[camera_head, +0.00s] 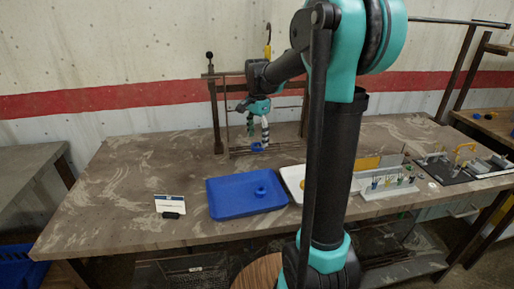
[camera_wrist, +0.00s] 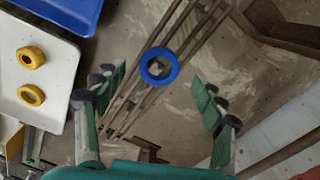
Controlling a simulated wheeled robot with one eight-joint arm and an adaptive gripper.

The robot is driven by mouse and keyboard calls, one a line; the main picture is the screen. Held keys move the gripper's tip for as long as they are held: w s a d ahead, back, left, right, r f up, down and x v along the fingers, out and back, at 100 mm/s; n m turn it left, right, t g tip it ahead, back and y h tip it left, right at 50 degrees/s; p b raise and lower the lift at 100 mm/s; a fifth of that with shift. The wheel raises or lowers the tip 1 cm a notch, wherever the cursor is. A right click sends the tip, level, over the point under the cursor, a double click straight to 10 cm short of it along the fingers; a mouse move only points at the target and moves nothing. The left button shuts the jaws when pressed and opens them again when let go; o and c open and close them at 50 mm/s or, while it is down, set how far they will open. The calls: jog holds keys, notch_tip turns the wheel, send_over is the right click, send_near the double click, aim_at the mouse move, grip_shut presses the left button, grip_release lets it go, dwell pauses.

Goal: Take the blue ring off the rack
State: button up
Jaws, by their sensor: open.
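The blue ring (camera_wrist: 147,73) shows in the wrist view against the long brown bars of the rack (camera_wrist: 122,122). In the head view the ring (camera_head: 257,148) is small and low at the rack (camera_head: 217,118), just below my gripper (camera_head: 258,131). My gripper (camera_wrist: 159,76) is open and empty, with one green finger on each side of the ring in the wrist view. The fingers look apart from the ring. How the ring rests on the bars, and the exact height gap, I cannot tell.
A blue tray (camera_head: 225,205) with a small blue round piece (camera_head: 261,191) stands in front of the rack. Beside it is a white tray (camera_wrist: 50,105) with two yellow rings (camera_wrist: 31,57). A small white card (camera_head: 170,203) stands left.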

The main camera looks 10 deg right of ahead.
jog(key=shift+f, duration=1.25)
jog(key=c, duration=1.2)
jog(key=shift+r, duration=0.1)
